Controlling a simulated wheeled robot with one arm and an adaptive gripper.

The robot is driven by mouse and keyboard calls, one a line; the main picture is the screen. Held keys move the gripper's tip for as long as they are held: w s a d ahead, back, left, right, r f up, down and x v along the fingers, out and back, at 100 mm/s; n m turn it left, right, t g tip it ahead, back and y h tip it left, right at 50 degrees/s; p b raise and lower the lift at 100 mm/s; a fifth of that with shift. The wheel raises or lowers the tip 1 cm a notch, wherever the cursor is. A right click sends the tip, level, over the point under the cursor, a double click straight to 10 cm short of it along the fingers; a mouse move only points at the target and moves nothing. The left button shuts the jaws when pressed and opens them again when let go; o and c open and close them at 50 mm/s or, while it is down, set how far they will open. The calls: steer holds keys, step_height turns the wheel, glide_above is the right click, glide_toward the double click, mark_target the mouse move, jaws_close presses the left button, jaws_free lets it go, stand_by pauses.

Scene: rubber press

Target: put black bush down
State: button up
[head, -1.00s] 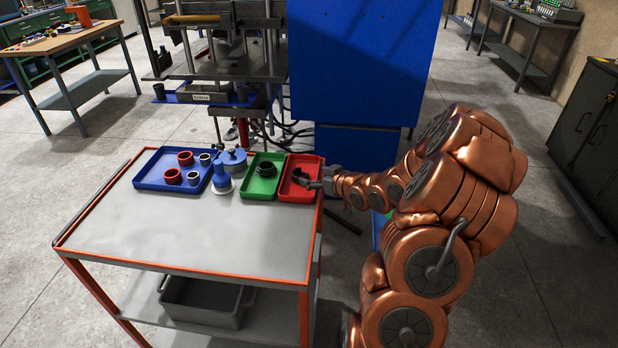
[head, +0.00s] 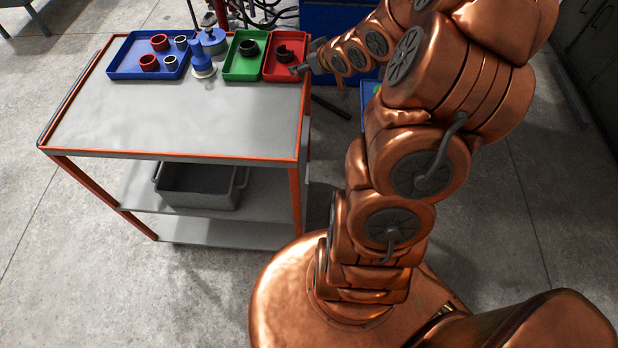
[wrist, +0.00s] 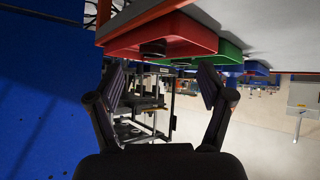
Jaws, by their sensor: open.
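A black bush (head: 283,53) lies in the red tray (head: 270,70) at the right end of the cart top. In the wrist view it shows as a dark round shape (wrist: 153,48) against the red tray (wrist: 185,35). A second black bush (head: 249,47) sits in the green tray (head: 240,70) to the left.
A blue tray (head: 120,70) holds red and grey bushes. Blue fixtures (head: 203,62) stand between the blue and green trays. The front of the cart top (head: 170,120) is clear. A grey bin (head: 200,186) sits on the shelf below. A blue cabinet (head: 340,15) stands behind.

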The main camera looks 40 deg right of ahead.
steer(key=s+a+r+g, duration=0.2)
steer(key=s+a+g, duration=0.2)
steer(key=s+a, duration=0.4)
steer(key=s+a+r+g, duration=0.3)
steer(key=s+a, duration=0.5)
steer(key=s, duration=0.6)
steer(key=s+a+r+m+g, duration=0.1)
steer(key=s+a+r+g, duration=0.2)
steer(key=s+a, duration=0.6)
steer(key=s+g, duration=0.2)
steer(key=s, duration=0.1)
